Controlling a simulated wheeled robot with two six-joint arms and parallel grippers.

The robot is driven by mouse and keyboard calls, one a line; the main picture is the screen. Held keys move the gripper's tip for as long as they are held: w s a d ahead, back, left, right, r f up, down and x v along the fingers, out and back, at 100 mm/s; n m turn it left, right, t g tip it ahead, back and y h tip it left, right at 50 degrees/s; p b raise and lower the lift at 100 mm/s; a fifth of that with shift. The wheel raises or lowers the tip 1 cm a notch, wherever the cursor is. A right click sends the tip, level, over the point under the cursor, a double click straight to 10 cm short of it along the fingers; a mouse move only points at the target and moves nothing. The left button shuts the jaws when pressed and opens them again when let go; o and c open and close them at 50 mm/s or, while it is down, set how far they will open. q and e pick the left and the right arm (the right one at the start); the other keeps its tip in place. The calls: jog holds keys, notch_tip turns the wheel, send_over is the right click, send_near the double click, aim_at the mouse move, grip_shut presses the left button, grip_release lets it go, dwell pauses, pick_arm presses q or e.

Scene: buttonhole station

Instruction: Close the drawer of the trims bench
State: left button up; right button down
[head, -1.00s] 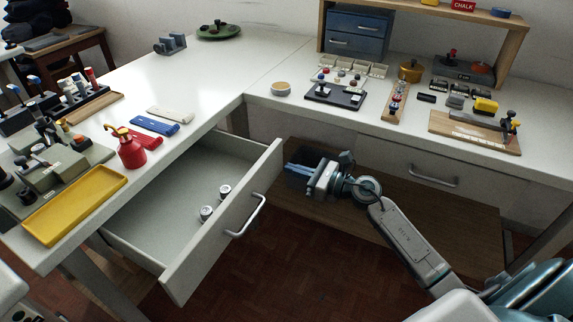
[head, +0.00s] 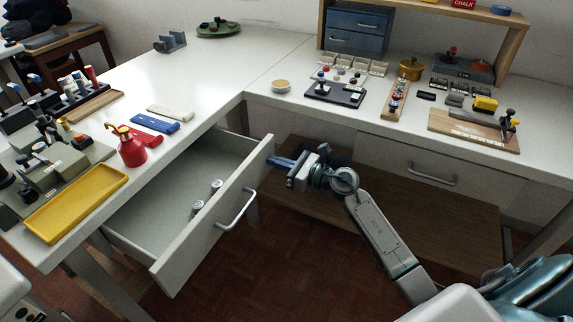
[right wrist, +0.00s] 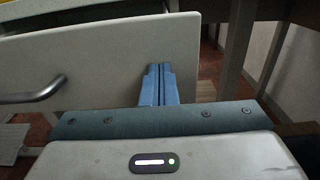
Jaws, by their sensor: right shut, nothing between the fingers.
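The drawer (head: 215,213) of the left bench is pulled out, with its light front panel and metal bar handle (head: 236,209) facing right. In the right wrist view the shut fingers (right wrist: 159,84) point at the drawer front (right wrist: 110,62), right of the handle (right wrist: 34,92). They look very close to the panel; whether they touch is hard to tell. My left gripper is not in view.
The floor before the drawer is clear.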

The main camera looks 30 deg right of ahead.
jog(key=b, duration=0.1)
send_near(225, 154)
jog(key=w+a+r, duration=0.2)
jog(key=w, duration=0.1)
jog(key=w+a+r, duration=0.1)
jog(key=shift+w+a+r, duration=0.35)
jog(key=shift+w+a, duration=0.05)
jog(key=b+x, duration=0.1)
jog(key=x, duration=0.2)
jog(key=shift+w+a, duration=0.2)
jog(key=shift+w, duration=0.1)
jog(key=shift+r, duration=0.2)
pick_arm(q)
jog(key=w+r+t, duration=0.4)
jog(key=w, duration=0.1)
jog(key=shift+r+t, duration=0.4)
pick_arm(e)
jog(key=shift+r, duration=0.1)
